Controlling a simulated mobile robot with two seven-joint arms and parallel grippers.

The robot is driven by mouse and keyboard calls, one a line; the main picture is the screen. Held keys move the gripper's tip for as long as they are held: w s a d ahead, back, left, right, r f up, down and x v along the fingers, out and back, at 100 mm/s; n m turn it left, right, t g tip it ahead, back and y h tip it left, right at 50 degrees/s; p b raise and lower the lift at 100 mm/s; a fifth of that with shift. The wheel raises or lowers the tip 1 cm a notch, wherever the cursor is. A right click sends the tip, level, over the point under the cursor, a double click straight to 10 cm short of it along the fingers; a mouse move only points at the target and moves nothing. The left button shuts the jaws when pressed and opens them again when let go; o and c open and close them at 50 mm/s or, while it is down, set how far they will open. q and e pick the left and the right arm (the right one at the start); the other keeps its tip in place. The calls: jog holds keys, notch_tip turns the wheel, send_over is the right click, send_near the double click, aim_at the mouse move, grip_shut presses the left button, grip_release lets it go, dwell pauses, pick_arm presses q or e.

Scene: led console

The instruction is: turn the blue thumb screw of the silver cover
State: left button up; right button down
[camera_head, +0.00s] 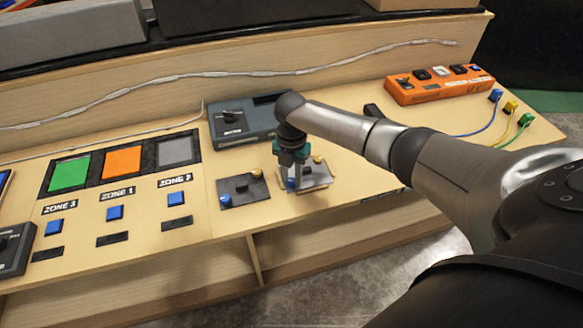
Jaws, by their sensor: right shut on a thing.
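The silver cover (320,180) lies flat on the wooden console top, right of centre. It has a yellow thumb screw (317,159) at its far right corner and a blue thumb screw (291,184) at its left side. My right gripper (292,178) points down from above and is shut on the blue thumb screw, hiding part of it. My left gripper is not in view.
A dark cover (238,186) with blue and yellow screws lies just left of the silver one. A grey-blue box (240,125) stands behind. An orange switch strip (440,86) and coloured plugs are at right. Zone panels (122,162) with blue buttons are at left.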

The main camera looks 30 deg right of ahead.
jog(key=m+p, duration=0.2)
jog(key=m, duration=0.1)
jog(key=shift+r+m, duration=0.15)
jog(key=shift+m, duration=0.25)
jog(key=m+p, duration=0.2)
jog(key=shift+m, duration=0.4)
jog(key=m+p, duration=0.2)
jog(key=m, duration=0.2)
jog(key=shift+w, duration=0.1)
jog(key=m+p, duration=0.1)
jog(key=m, duration=0.4)
jog(key=m+p, duration=0.1)
jog(key=m, duration=0.2)
jog(key=shift+m, duration=0.3)
jog(key=m+p, duration=0.1)
jog(key=m, duration=0.2)
jog(key=shift+w+m, duration=0.1)
jog(key=shift+m, duration=0.2)
jog(key=m, duration=0.4)
jog(key=shift+p, duration=0.3)
jog(key=shift+d+m, duration=0.1)
jog(key=shift+m, duration=2)
